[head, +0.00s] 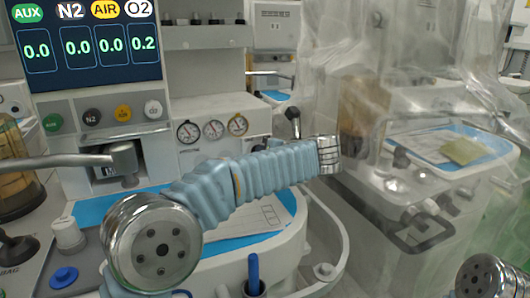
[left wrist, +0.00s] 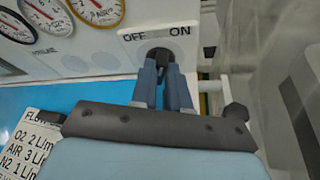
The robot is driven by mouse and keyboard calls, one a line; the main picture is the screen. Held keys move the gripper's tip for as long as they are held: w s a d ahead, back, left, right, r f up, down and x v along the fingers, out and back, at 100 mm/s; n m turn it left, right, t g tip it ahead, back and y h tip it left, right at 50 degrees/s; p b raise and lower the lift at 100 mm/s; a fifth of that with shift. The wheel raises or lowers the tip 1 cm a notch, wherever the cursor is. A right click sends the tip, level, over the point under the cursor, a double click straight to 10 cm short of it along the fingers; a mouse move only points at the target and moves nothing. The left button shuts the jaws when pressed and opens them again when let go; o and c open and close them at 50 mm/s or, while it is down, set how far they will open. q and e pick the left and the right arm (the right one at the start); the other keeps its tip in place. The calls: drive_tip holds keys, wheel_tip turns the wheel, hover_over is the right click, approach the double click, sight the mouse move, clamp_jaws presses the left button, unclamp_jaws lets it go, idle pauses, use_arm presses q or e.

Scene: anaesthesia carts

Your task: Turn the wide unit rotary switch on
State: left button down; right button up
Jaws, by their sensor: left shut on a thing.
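The rotary switch (left wrist: 160,54) is a dark knob on a white panel (left wrist: 190,32) in the left wrist view. The panel carries the word OFF on the left and ON on the right, above the knob. My left gripper (left wrist: 162,82) is shut on the knob, with a blue-grey finger on each side. The fingers cover much of the knob, so its exact turn is hard to tell. In the head view my left arm reaches across the cart, and the gripper and switch cannot be made out there. My right gripper is not in view.
A metal arm (head: 70,159) crosses at the left. A white rail (head: 338,245) curves around the worktop. Clear plastic sheeting (head: 345,60) covers a unit at the right.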

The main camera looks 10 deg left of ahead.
use_arm(q)
drive_tip(key=shift+w+d+f+m+y, duration=0.15)
drive_tip(key=shift+m+y, duration=0.35)
drive_tip(key=shift+m, duration=0.4)
drive_tip(key=c, duration=1.1)
unclamp_jaws()
drive_tip(key=shift+d, duration=0.1)
drive_tip(key=b+v, duration=0.1)
drive_tip(key=v, duration=1.2)
drive_tip(key=shift+s+d+r, duration=0.2)
drive_tip(key=shift+d, duration=0.1)
